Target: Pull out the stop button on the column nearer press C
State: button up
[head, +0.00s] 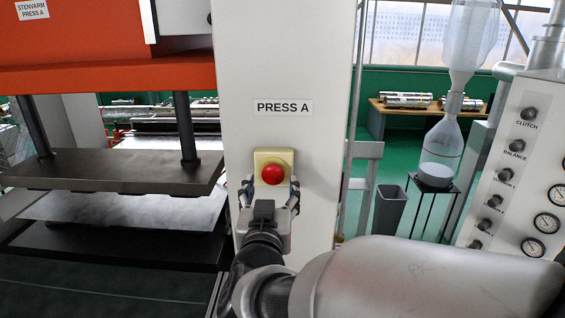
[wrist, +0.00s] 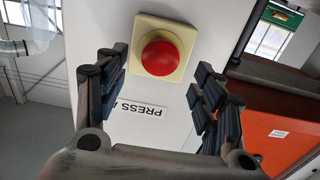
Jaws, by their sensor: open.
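A red mushroom stop button (head: 272,174) sits on a pale yellow box on a white column (head: 285,60). The label on this column reads "PRESS A" (head: 283,107). My gripper (head: 270,190) is open just in front of the button, its fingers below and to either side of it. In the wrist view the button (wrist: 159,57) shows near the top middle, and my open gripper (wrist: 163,85) has one finger on each side, apart from it. No column marked press C is in view.
An orange press (head: 105,45) with dark plates (head: 110,172) stands left of the column. A control panel with knobs and gauges (head: 515,165) stands at the right. A grey bin (head: 390,208) and a black stand with a bottle (head: 437,160) are behind.

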aim_at(273, 177)
jog(key=shift+w, duration=2.2)
